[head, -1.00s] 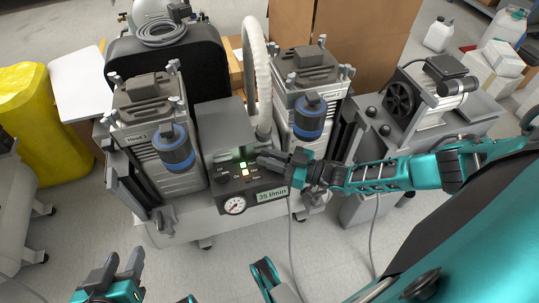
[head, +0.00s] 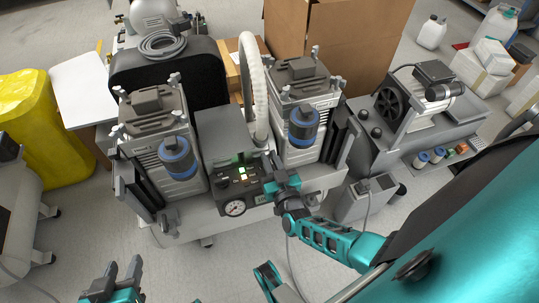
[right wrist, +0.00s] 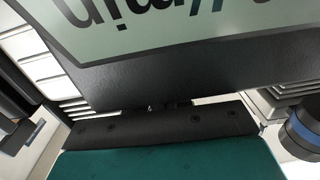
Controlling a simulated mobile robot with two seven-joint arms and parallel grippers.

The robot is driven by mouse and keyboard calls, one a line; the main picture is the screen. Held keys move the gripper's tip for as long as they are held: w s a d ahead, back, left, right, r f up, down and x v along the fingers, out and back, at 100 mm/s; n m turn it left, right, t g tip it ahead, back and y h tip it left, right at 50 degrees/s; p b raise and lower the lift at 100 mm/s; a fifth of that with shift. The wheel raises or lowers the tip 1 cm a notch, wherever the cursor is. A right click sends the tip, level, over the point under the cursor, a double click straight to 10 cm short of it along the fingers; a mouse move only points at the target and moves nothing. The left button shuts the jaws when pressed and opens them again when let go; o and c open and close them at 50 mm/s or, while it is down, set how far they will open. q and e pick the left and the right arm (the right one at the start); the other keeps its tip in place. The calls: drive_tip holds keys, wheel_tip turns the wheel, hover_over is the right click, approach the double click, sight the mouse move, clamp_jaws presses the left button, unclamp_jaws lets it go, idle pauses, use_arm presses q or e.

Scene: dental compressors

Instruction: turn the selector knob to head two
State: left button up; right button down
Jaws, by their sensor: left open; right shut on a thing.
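The dark control panel (head: 236,190) sits between two pump heads, the left one (head: 158,135) and the right one (head: 295,85). It carries lit green and yellow lights (head: 242,172) and a round gauge (head: 234,208). My right gripper (head: 268,173) is at the panel's right side, shut on what appears to be the selector knob; its fingers hide the knob, so its pointing direction cannot be read. The right wrist view shows the flow display (right wrist: 185,25) close up, but no fingertips. My left gripper (head: 122,267) is open and empty at the bottom left, away from the panel.
A ribbed white hose (head: 254,85) rises behind the panel. Blue-banded filters (head: 178,155) stand out from the pump fronts. A yellow bag (head: 35,120) is at the left, cardboard boxes (head: 335,50) behind, and another compressor (head: 410,105) at the right.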

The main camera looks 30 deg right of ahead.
drive_tip(key=shift+s+d+f+m+g+h, duration=0.15)
drive_tip(key=shift+m+h, duration=0.25)
drive_tip(key=shift+h, duration=0.2)
drive_tip(key=shift+w+r+m+g+h, duration=0.15)
drive_tip(key=shift+m+h, duration=0.25)
drive_tip(key=shift+h, duration=0.5)
